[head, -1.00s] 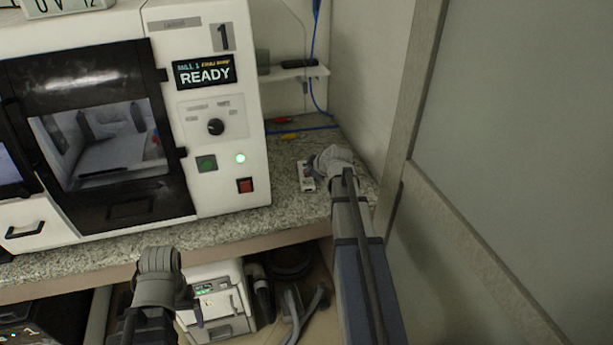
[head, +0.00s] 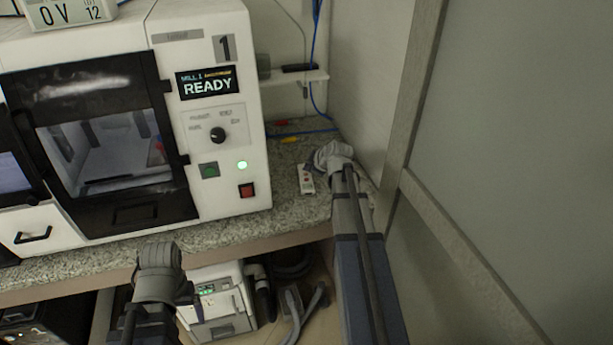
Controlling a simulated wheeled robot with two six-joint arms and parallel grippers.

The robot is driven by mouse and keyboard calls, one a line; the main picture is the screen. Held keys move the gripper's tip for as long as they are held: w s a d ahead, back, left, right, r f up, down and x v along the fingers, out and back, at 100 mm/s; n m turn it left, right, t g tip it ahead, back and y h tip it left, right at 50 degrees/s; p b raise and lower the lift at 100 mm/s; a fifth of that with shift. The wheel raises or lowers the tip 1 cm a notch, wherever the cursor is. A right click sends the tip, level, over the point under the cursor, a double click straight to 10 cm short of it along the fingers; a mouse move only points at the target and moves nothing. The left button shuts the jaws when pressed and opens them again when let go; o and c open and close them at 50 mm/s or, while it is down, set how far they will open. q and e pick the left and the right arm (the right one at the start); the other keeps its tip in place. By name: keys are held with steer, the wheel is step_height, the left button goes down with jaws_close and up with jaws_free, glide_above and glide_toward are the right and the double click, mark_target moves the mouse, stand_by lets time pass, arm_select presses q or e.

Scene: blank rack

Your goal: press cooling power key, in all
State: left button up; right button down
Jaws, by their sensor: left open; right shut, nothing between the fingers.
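A small white handheld remote (head: 307,180) with a red button and other marks lies on the speckled counter, right of the milling machine. Its key labels are too small to read, so I cannot tell which is the cooling power key. My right gripper (head: 332,155) is shut and empty over the counter, just right of and beyond the remote. Its fingertips are hard to make out, and I cannot tell whether it touches anything. My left gripper (head: 158,258) is open and empty, low in front of the counter edge, and its fingers are mostly hidden.
The white milling machine (head: 232,110) shows READY, with a knob, a green button and a red button (head: 247,190). A white unit (head: 222,310) with a small panel stands under the counter (head: 290,218). A wall closes the right side; blue cables lie behind.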

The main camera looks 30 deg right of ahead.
mark_target(309, 182)
steer(key=shift+r+p, duration=1.15)
steer(key=shift+r, duration=0.4)
steer(key=shift+f, duration=0.1)
